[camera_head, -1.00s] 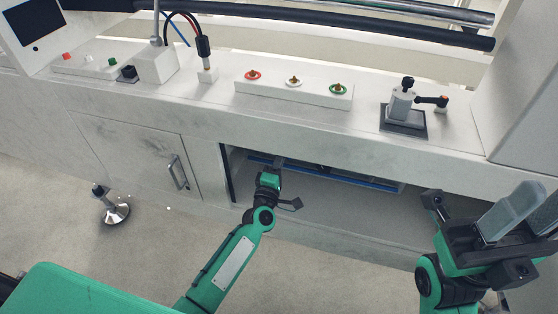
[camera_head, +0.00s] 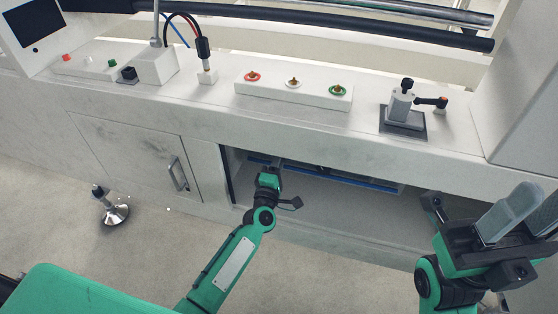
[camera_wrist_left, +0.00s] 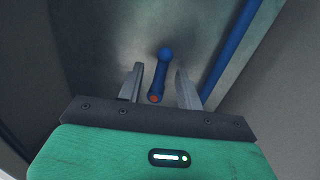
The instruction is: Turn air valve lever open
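The valve lever (camera_wrist_left: 161,72) is a blue handle with a rounded far end and an orange near tip, seen in the left wrist view. My left gripper (camera_wrist_left: 158,86) is open, with one finger on each side of the lever. Gaps show between the lever and both fingers. In the head view my left gripper (camera_head: 269,174) reaches into the opening under the counter, and its fingertips and the lever cannot be made out there. My right gripper (camera_head: 522,212) is raised at the right, with its fingers apart and nothing between them.
A blue pipe (camera_wrist_left: 230,55) runs to the right of the lever, close to the right finger. The counter edge (camera_head: 300,135) overhangs the opening. A cabinet door with a handle (camera_head: 178,174) is at the left. A black-handled fixture (camera_head: 402,108) stands on the counter.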

